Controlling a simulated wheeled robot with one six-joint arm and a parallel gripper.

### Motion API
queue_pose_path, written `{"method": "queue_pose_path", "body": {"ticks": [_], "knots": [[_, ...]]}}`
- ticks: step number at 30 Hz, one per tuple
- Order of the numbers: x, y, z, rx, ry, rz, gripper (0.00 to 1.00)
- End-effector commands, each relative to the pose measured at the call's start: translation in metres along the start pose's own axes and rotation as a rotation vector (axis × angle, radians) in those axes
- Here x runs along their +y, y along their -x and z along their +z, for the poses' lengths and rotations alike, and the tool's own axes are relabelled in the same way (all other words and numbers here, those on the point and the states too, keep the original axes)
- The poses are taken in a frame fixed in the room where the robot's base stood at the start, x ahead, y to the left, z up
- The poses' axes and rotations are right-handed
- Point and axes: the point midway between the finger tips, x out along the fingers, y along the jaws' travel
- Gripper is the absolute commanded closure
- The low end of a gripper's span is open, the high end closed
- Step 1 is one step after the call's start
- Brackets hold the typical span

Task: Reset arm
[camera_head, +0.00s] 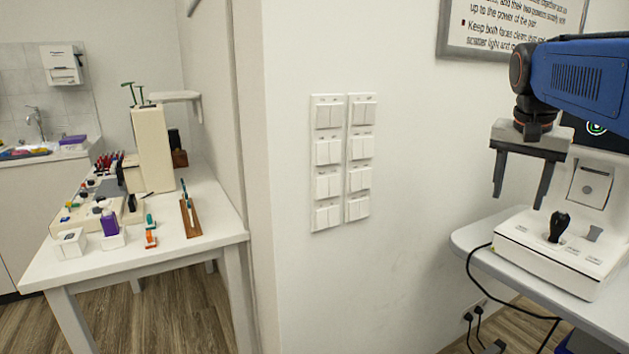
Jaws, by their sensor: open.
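My gripper (519,188) is at the right of the head view, on the end of my blue arm. Its two dark fingers point down and are spread apart, with nothing between them. It hangs in front of a white eye-test machine (560,262) and appears above that machine's base. A black joystick (559,227) stands on the machine's base, below and right of the fingers. I cannot tell the exact gap between the fingers and the machine.
The machine stands on a grey-white table (473,238) with black cables (472,290) hanging down. A wall with switch panels (342,162) is left of my gripper. A white table (205,247) with lens tools and small boxes is at the left. Open floor shows below it.

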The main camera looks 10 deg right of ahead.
Motion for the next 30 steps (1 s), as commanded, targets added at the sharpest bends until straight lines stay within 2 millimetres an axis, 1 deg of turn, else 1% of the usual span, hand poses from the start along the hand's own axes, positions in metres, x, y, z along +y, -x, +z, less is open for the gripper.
{"method": "queue_pose_path", "body": {"ticks": [1,4,8,9,14,15,18,21,24,27,30], "knots": [[-0.005,-0.006,0.024,0.003,0.058,-0.019,0.47],[-0.012,-0.020,0.065,0.012,0.173,-0.059,0.47],[-0.017,-0.042,0.119,0.026,0.320,-0.110,0.47],[-0.017,-0.049,0.136,0.031,0.364,-0.126,0.47],[-0.014,-0.082,0.201,0.052,0.539,-0.187,0.47],[-0.012,-0.091,0.217,0.058,0.583,-0.202,0.47],[-0.006,-0.113,0.253,0.073,0.681,-0.236,0.47],[0.000,-0.132,0.282,0.085,0.760,-0.265,0.47],[0.004,-0.146,0.301,0.095,0.814,-0.284,0.47],[0.007,-0.154,0.311,0.102,0.843,-0.294,0.47],[0.008,-0.157,0.314,0.103,0.853,-0.298,0.47]]}}
